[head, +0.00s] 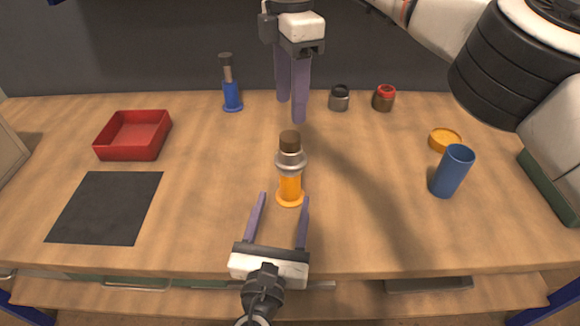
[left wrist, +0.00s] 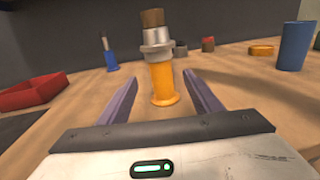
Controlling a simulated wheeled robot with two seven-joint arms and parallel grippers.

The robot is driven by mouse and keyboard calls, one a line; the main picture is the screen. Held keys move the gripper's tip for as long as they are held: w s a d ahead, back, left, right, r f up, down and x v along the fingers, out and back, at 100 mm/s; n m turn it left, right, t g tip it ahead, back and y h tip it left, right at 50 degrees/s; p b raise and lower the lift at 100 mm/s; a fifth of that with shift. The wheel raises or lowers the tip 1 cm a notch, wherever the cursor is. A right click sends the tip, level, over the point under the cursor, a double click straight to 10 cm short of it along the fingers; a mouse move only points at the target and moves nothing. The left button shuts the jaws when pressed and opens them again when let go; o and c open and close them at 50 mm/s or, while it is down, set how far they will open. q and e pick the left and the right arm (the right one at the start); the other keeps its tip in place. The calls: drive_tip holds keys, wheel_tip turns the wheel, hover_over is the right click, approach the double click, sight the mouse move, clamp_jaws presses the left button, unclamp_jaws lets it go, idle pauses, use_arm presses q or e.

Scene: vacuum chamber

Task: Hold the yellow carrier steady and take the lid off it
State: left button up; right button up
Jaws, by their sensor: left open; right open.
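The yellow carrier (head: 290,187) stands upright at the middle of the table. A grey metal collar (head: 290,161) and a dark brown cap (head: 290,141) sit on top of it; I cannot tell exactly which part is the lid. My left gripper (head: 285,197) is open, low at the front, its fingers pointing at the carrier's yellow lower part. In the left wrist view the carrier (left wrist: 163,82) stands ahead between the two fingers (left wrist: 160,90), with no contact visible. My right gripper (head: 291,110) is open and empty, pointing down above and behind the carrier.
A red tray (head: 133,155) and a dark mat (head: 105,208) lie at left. A blue holder with a grey top (head: 231,92) stands behind. Two small jars (head: 339,98) (head: 384,98), an orange dish (head: 445,140) and a blue cup (head: 452,171) are at right. Table between is clear.

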sight(288, 182)
use_arm(q)
drive_tip(key=w, duration=0.3)
drive_tip(key=w+d, duration=0.1)
drive_tip(key=w, duration=0.5)
drive_tip(key=shift+w+d, duration=0.2)
drive_tip(key=shift+d, duration=0.05)
use_arm(e)
drive_tip(key=shift+s, duration=0.2)
use_arm(q)
clamp_jaws()
use_arm(e)
drive_tip(key=m, duration=0.4)
drive_tip(key=shift+f, duration=0.25)
wheel_tip(288, 182, down, 7)
drive_tip(key=shift+f, duration=0.2)
